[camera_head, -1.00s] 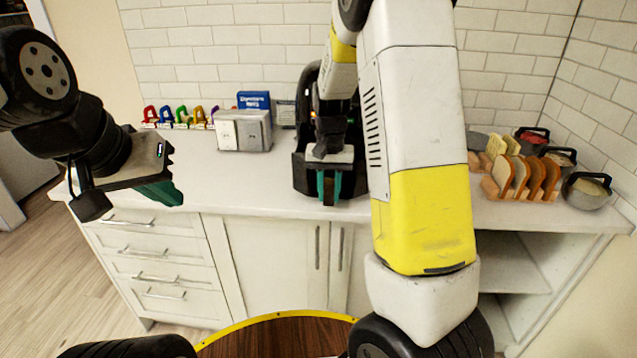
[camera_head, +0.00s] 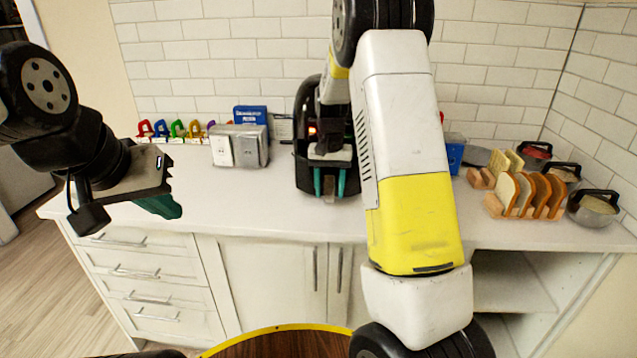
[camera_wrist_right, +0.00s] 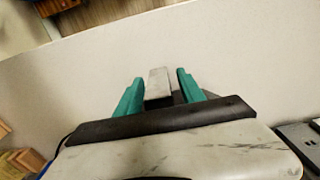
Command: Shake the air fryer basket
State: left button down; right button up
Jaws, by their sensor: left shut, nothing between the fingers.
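The black air fryer (camera_head: 305,110) stands on the counter against the back wall, partly covered by my right arm. Its basket front (camera_head: 304,175) faces me, and I cannot tell whether it is pulled out. My right gripper (camera_head: 329,186) is in front of it with its teal fingers apart. In the right wrist view my right gripper (camera_wrist_right: 159,76) has the grey basket handle (camera_wrist_right: 158,84) between its fingers, with a gap on each side. My left gripper (camera_head: 165,207) is shut and empty, above the counter's left end.
A silver toaster (camera_head: 238,146), colourful clips (camera_head: 178,129) and a blue box (camera_head: 251,115) stand left of the fryer. A bread rack (camera_head: 525,208) and lidded pots (camera_head: 594,207) stand at the right. The counter (camera_head: 230,200) in front is clear.

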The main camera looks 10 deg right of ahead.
aim_at(330, 173)
jog(key=shift+r, duration=3.9)
jog(key=shift+s, duration=0.1)
